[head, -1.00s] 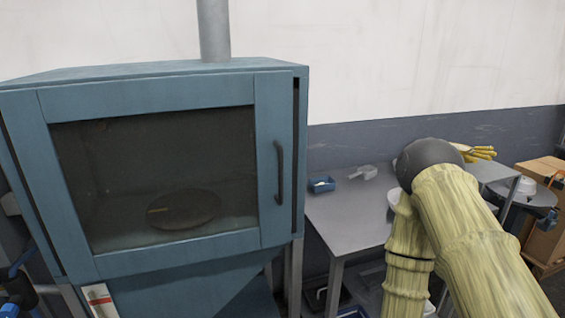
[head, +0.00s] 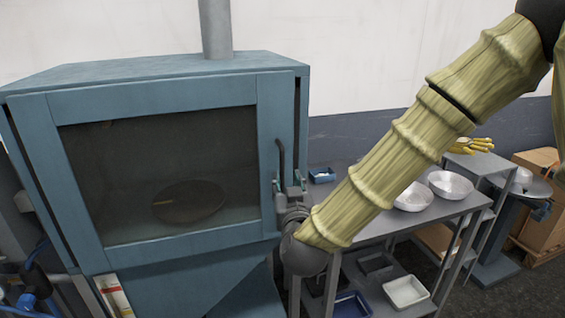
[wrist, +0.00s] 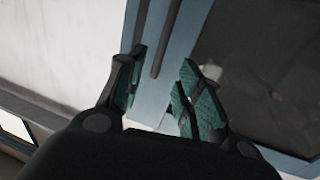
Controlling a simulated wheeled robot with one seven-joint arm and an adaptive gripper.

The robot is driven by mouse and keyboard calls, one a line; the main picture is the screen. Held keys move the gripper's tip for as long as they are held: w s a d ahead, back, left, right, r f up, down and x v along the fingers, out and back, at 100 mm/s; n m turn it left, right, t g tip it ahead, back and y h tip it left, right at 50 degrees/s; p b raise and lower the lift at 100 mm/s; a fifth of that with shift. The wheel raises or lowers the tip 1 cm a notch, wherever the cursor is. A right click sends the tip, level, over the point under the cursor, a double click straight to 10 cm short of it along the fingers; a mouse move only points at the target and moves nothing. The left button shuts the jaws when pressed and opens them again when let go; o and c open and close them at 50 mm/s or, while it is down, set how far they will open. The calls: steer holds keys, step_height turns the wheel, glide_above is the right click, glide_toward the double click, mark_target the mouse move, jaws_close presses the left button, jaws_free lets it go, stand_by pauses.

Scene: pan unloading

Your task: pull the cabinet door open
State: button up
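The blue cabinet (head: 165,64) stands at the left in the head view. Its door (head: 268,140) has a large dark window and looks shut. The dark upright handle (head: 281,155) is on the door's right side; it also shows in the wrist view as a dark bar (wrist: 170,38). My gripper (head: 290,188) is at the handle's lower part. In the wrist view, its green-padded fingers (wrist: 163,62) are spread, with the handle in the gap between them. I cannot tell whether either finger touches it.
A dark round pan (head: 190,203) shows through the window. A grey table (head: 385,222) with metal bowls (head: 412,196) stands to the right, partly behind my arm. A white tray (head: 405,291) is on its lower shelf. Cardboard boxes (head: 540,217) stand at the far right.

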mark_target(283, 166)
steer(key=w+p, duration=0.1)
steer(key=w, duration=0.2)
steer(key=w+a+p, duration=0.1)
steer(key=w, duration=0.3)
steer(key=w+p, duration=0.2)
steer(key=w, duration=0.1)
steer(key=shift+w+a, duration=0.15)
steer(key=shift+w, duration=0.2)
jaws_close()
